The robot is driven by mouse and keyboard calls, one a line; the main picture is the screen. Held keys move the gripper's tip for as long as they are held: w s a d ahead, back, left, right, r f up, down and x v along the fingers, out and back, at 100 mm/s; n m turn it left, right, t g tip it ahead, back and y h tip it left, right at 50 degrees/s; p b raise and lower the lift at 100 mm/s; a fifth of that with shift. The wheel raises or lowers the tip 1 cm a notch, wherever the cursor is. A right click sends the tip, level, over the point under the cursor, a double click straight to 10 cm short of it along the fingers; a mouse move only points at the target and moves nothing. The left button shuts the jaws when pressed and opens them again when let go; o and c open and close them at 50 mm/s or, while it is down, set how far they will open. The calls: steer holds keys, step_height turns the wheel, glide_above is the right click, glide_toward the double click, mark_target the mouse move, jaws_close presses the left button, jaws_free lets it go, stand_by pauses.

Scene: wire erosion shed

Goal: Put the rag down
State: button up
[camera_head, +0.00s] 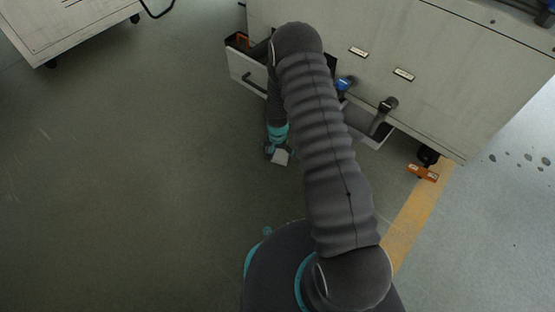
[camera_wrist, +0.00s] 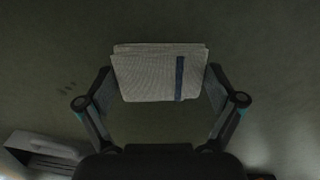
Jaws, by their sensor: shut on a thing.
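The rag (camera_wrist: 147,76) is a folded light grey cloth with a dark blue stripe near its right side in the wrist view. My gripper (camera_wrist: 160,88) is shut on it, with one finger at each side edge. Dark green-grey floor lies behind the rag. I cannot tell how high above the floor it is.
A large pale machine cabinet (camera_head: 400,40) stands at the upper right, with an open drawer (camera_head: 246,72) partly behind my arm. An orange bracket (camera_head: 422,172) and a yellow floor line (camera_head: 420,215) lie to the right. A pale cart (camera_head: 70,25) is at upper left. The left floor is clear.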

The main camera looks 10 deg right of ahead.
mark_target(278, 159)
steer(key=shift+f, duration=1.85)
steer(key=shift+f+b, duration=0.2)
steer(key=shift+b, duration=0.2)
steer(key=o, duration=0.9)
steer(key=shift+c, duration=0.2)
steer(key=shift+r, duration=0.1)
